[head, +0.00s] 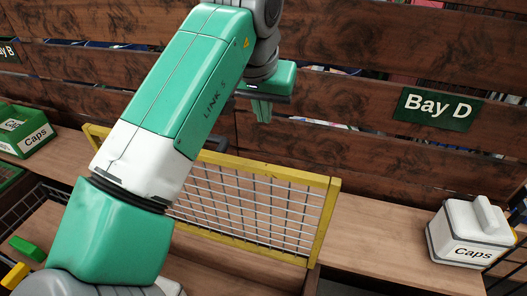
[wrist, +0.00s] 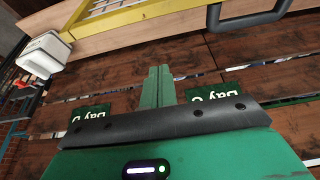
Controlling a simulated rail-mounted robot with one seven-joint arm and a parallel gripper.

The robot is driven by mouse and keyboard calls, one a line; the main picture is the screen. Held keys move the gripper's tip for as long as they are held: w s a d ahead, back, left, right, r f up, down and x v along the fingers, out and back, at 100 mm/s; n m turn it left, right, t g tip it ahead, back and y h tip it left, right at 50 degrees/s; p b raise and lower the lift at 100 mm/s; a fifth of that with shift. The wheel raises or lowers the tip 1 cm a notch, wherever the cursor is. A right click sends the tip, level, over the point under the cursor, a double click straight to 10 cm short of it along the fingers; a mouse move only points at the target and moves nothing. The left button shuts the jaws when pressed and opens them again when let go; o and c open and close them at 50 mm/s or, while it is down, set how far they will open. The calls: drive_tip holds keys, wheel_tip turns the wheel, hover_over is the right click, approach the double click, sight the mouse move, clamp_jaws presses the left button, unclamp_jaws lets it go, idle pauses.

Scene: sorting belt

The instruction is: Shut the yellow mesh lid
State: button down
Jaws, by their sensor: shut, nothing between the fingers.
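The yellow mesh lid (head: 322,222) stands raised and tilted, with a yellow frame around a grey wire grid. My arm hides its left middle part in the head view. In the wrist view its yellow frame (wrist: 150,17) crosses the top, with a dark handle (wrist: 250,18) sticking out from it. My gripper (head: 262,112) is shut and empty, above and behind the lid's top edge, apart from it. Its green fingers (wrist: 157,82) are together in the wrist view, pointing toward the lid's frame with a gap between.
A white Caps box (head: 468,232) sits on the wooden shelf at right; a green Caps bin (head: 25,135) sits at left. A plank wall with a Bay D sign (head: 437,109) rises behind. The shelf between lid and white box is clear.

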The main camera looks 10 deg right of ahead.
drive_tip(key=x, duration=1)
drive_tip(key=shift+s+a, duration=0.45)
drive_tip(key=shift+s, duration=0.4)
drive_tip(key=shift+s+a, duration=0.4)
drive_tip(key=shift+s, duration=0.45)
